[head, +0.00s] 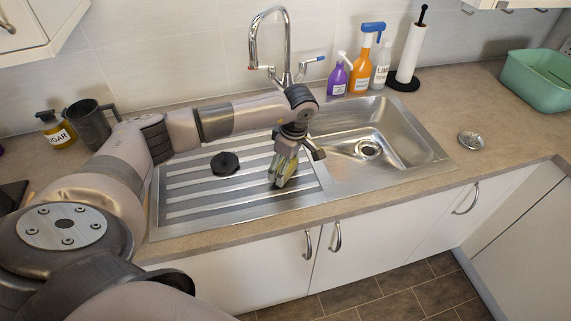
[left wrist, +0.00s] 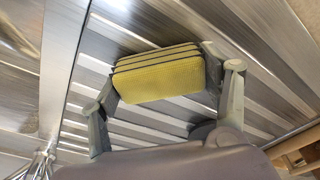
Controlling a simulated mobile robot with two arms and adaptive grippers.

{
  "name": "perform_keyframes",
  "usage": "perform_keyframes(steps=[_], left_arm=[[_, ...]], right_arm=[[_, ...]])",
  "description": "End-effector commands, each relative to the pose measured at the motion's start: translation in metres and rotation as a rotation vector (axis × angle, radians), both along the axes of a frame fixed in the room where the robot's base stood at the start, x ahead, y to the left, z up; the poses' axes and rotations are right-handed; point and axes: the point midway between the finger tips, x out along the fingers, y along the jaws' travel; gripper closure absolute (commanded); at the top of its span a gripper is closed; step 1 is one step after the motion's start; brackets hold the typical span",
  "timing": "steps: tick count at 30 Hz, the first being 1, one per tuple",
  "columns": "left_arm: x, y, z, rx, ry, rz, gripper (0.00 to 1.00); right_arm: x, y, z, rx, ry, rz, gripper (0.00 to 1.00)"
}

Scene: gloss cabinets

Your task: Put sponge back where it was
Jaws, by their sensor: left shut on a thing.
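My left gripper (head: 286,163) points down over the right part of the ribbed steel draining board (head: 190,207), near the edge of the sink bowl. It is shut on a yellow-green sponge (head: 281,174), which hangs below the fingers. In the left wrist view the yellow sponge (left wrist: 158,76), with dark stripes along one side, sits between the two fingers (left wrist: 165,100). The ribbed board shows behind it. I cannot tell whether the sponge touches the board. My right gripper is in neither view.
A black round stopper (head: 225,163) lies on the draining board left of the sponge. The sink bowl (head: 400,135) is empty. A tall tap (head: 285,45) and several bottles (head: 361,62) stand behind.

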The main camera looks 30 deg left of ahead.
Motion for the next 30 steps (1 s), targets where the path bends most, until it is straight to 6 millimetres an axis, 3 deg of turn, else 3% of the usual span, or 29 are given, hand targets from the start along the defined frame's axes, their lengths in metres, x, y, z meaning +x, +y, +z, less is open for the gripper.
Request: perform_keyframes(steps=[5,6,14,24,26,30], left_arm=[[0.0,0.0,-0.005,0.0,0.0,0.0,0.52],[0.0,0.0,-0.003,0.0,0.0,0.0,0.27],[0.0,0.0,-0.002,0.0,0.0,0.0,0.1],[0.0,0.0,-0.001,0.0,0.0,0.001,0.1],[0.0,0.0,0.003,-0.001,0.0,0.001,0.1],[0.002,-0.003,0.019,-0.003,-0.006,0.0,0.1]], right_arm=[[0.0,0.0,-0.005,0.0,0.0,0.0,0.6],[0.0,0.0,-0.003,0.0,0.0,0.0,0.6],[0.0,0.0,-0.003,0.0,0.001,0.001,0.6],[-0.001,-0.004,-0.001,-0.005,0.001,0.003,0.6],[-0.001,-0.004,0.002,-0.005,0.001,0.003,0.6],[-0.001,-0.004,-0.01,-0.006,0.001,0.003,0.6]])
